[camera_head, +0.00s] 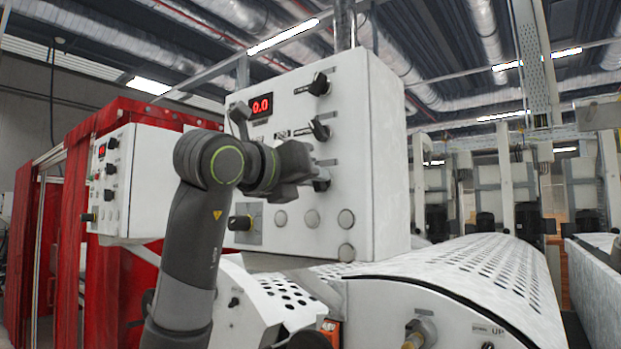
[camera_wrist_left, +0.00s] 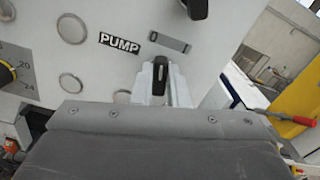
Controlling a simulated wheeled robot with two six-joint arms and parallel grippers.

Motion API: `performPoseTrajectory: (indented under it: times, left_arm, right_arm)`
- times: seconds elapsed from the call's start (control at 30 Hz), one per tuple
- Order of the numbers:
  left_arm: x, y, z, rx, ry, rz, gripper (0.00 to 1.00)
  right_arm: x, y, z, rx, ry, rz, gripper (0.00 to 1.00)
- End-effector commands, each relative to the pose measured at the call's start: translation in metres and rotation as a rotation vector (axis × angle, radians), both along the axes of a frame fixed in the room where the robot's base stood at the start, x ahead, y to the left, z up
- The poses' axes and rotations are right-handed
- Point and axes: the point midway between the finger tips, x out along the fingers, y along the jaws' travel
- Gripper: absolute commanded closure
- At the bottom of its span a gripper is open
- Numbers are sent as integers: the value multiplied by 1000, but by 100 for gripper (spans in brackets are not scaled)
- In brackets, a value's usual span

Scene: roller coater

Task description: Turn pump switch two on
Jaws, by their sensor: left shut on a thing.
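The white control panel (camera_head: 375,130) has several black rotary switches in a column on its front. My left gripper (camera_head: 316,174) reaches the panel from the left, at the lowest black switch (camera_head: 323,185) of that column. In the left wrist view my left gripper (camera_wrist_left: 160,93) is shut on this black switch (camera_wrist_left: 159,75), with a finger on each side. The number of this switch is not readable. My right gripper is not in view.
Higher black switches (camera_head: 319,84) (camera_head: 319,130) and a red 0.0 display (camera_head: 260,106) are on the same panel. Round grey buttons (camera_head: 312,217) and a yellow-based knob (camera_head: 240,223) sit lower. A perforated white machine cover (camera_head: 480,270) lies below right.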

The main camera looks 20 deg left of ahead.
Motion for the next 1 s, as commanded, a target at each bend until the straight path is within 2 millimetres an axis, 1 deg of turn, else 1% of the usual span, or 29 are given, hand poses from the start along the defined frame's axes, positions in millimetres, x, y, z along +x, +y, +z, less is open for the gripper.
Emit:
performPoseTrajectory:
  times: [0.3, 0.6, 0.8, 1.0]
  left_arm:
    - [0, -1, 0, 282, -101, 0, 100]
    - [-1, -2, 0, 527, -190, 0, 100]
    - [-1, -3, 0, 647, -234, 0, 100]
    - [-1, -3, 0, 721, -261, 0, 100]
  right_arm:
    - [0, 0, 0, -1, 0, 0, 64]
    - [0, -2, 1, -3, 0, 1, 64]
    - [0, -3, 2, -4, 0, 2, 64]
    - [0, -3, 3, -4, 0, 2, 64]
